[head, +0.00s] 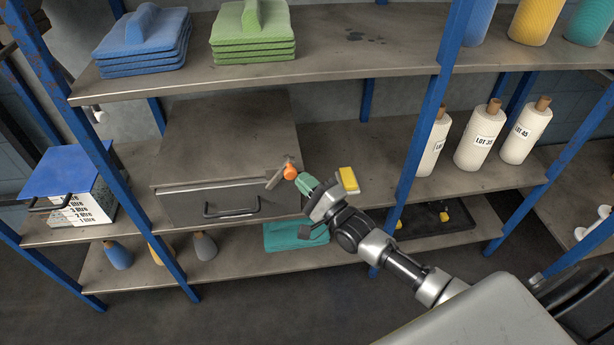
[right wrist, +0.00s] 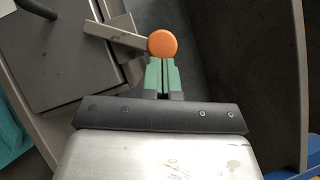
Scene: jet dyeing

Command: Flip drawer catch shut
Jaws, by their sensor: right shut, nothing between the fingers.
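The drawer catch (head: 277,176) is a short grey lever with an orange round knob (head: 290,172) at its end. It sits at the right front corner of the grey metal drawer unit (head: 225,135), and the lever is tilted. The drawer front (head: 180,206) with its dark handle (head: 232,208) faces me. My right gripper (head: 304,182) has green fingertips, shut and empty, just right of the knob. In the right wrist view the knob (right wrist: 162,43) lies right at the tips of the fingers (right wrist: 162,75); I cannot tell whether they touch. The lever (right wrist: 112,35) runs left from it. My left gripper is out of view.
A yellow block (head: 348,180) lies on the shelf behind my gripper. White lot-labelled rolls (head: 480,138) stand to the right. A blue shelf post (head: 421,135) rises right of my arm. A blue-lidded box (head: 68,172) stands at left, and bottles (head: 118,255) are below.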

